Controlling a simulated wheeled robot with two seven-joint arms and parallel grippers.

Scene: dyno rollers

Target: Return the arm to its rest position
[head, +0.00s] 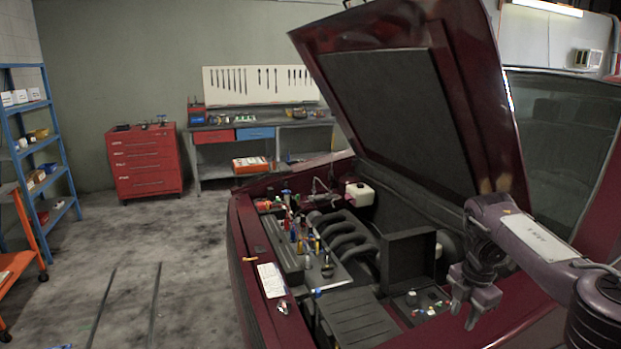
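My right arm comes in from the right edge, over the front right part of the open car's engine bay. Its purple-grey gripper (464,312) points down, with its two fingers apart and nothing seen between them. It hangs in front of the dark box (408,262) and near the small colored caps (428,308) on the right of the bay; I cannot tell its exact height above them. My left gripper is not in view.
The dark red hood (470,90) is propped up behind the arm. Tools with colored handles (300,235) stand in the engine bay. A red tool cabinet (145,165), workbench (265,130) and blue shelf (45,145) stand farther back. The left floor is mostly clear.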

